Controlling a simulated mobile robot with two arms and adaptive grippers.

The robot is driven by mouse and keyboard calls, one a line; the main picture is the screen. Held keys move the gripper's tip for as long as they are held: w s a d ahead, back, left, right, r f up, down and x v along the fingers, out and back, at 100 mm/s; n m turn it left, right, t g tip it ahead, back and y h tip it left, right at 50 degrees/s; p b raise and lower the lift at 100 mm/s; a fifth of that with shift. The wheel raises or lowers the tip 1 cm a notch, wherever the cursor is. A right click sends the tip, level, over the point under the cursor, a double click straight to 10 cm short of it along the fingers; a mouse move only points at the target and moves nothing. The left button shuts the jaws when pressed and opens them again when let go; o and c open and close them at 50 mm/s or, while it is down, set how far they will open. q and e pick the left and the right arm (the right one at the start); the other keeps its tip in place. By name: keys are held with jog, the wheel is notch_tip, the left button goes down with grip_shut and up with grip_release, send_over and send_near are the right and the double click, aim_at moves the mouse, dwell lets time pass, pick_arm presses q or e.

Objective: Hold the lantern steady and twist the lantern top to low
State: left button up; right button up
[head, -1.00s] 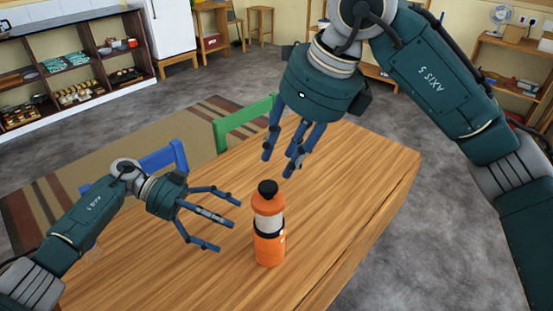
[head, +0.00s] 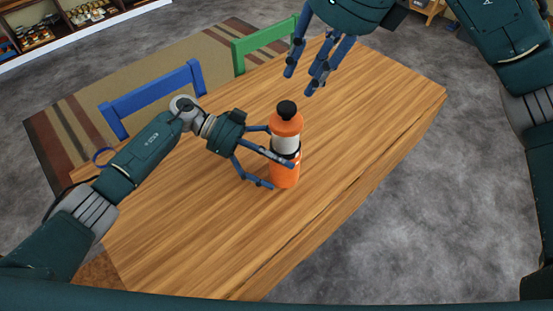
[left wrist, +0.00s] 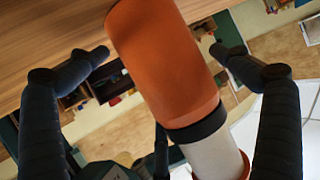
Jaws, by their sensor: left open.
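The lantern (head: 285,176) is orange with a pale middle band, a dark ring and a black knob on its orange top (head: 286,124). It stands upright on the wooden table (head: 370,130). My left gripper (head: 268,158) is open, with its fingers spread around the lantern's left side at mid height. In the left wrist view the lantern's orange body (left wrist: 165,60) lies between the spread fingers; contact is not clear. My right gripper (head: 302,88) hangs above and slightly right of the lantern top, its fingers pointing down, apart and empty.
A blue chair (head: 150,96) and a green chair (head: 262,42) stand at the table's far side. A striped rug (head: 75,135) lies beyond. The table around the lantern is clear. A shelf (head: 70,30) stands at the upper left.

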aim_at(287, 109)
pick_arm(q)
jog(key=c, duration=1.5)
jog(key=shift+c, duration=0.2)
pick_arm(e)
jog(key=o, duration=0.4)
jog(key=shift+c, duration=0.2)
jog(key=o, duration=0.4)
jog(key=shift+a+f, duration=0.25)
jog(key=o, duration=0.5)
jog(key=shift+a+f+m+g+h, duration=0.6)
jog(key=shift+a+f+m, duration=0.35)
jog(key=shift+f, duration=0.3)
jog(key=shift+c, duration=0.2)
jog(key=f+m, duration=0.1)
jog(key=a+f+m+h, duration=0.1)
jog(key=w+f+m+g, duration=0.1)
jog(key=f, duration=0.1)
jog(key=shift+a+h, duration=0.15)
jog(key=shift+h, duration=0.15)
jog(key=shift+w+f+m, duration=0.2)
jog(key=shift+f+m, duration=0.1)
jog(key=shift+m, duration=0.15)
jog(key=shift+w+d+f+m+h, duration=0.2)
jog(key=shift+f+m+h, duration=0.1)
jog(key=shift+f, duration=0.35)
notch_tip(287, 109, down, 11)
jog(key=shift+f, duration=0.15)
